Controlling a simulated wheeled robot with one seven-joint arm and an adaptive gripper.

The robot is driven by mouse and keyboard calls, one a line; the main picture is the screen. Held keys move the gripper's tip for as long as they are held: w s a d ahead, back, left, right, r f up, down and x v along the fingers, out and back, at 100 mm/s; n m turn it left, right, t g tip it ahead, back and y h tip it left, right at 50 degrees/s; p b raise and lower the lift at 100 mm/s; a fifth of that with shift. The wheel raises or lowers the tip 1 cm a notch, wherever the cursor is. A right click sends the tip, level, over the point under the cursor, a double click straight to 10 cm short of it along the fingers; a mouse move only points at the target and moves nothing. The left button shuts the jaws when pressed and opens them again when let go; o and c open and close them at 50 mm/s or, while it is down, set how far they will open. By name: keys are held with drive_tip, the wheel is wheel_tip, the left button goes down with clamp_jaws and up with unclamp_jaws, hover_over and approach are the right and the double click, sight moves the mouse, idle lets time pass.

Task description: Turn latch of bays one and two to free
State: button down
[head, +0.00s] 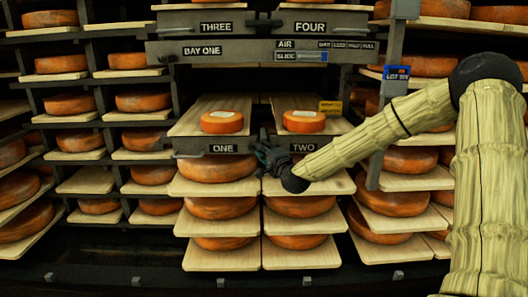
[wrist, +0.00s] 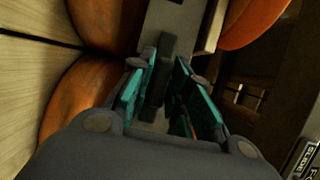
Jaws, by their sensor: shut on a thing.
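The bays labelled ONE (head: 221,149) and TWO (head: 302,147) sit side by side in the middle of the rack in the head view. My gripper (head: 268,155) is at the dark post between these two labels, with my arm reaching in from the right. In the wrist view, the teal finger pads of my gripper (wrist: 164,78) are shut on a dark upright bar, the latch (wrist: 156,72), which runs up to a grey block (wrist: 177,25). In the head view the gripper largely hides the latch, and its turn position cannot be told.
Small cheese wheels (head: 222,122) (head: 303,121) sit on boards above bays ONE and TWO, with larger wheels below. A similar dark latch (head: 263,22) sits between THREE and FOUR. A post with a blue LOT SIX tag (head: 396,72) stands right, near my arm.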

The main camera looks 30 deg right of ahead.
drive_tip(key=shift+r+n+p, duration=0.1)
drive_tip(key=shift+n+p, duration=0.2)
drive_tip(key=shift+p, duration=0.2)
drive_tip(key=shift+r+n+g+p, duration=0.15)
drive_tip(key=shift+n+g+p, duration=0.2)
drive_tip(key=shift+p, duration=0.65)
drive_tip(key=n+p, duration=0.2)
drive_tip(key=p, duration=0.1)
drive_tip(key=shift+g+p, duration=0.35)
drive_tip(key=n+g+p, duration=0.1)
drive_tip(key=n+p, duration=0.2)
drive_tip(key=p, duration=0.3)
drive_tip(key=shift+a+n+g+h, duration=0.1)
drive_tip(key=shift+n+g+h, duration=0.15)
drive_tip(key=shift+g+h, duration=0.15)
drive_tip(key=n+g+h+p, duration=0.1)
drive_tip(key=n+p, duration=0.1)
drive_tip(key=p, duration=0.2)
drive_tip(key=n+g+h+p, duration=0.1)
drive_tip(key=n+p, duration=0.2)
drive_tip(key=shift+f, duration=0.2)
drive_tip(key=shift+f+n+g+h+p, duration=0.1)
drive_tip(key=shift+n+g+h+p, duration=0.55)
drive_tip(key=shift+p, duration=0.35)
drive_tip(key=shift+n, duration=0.25)
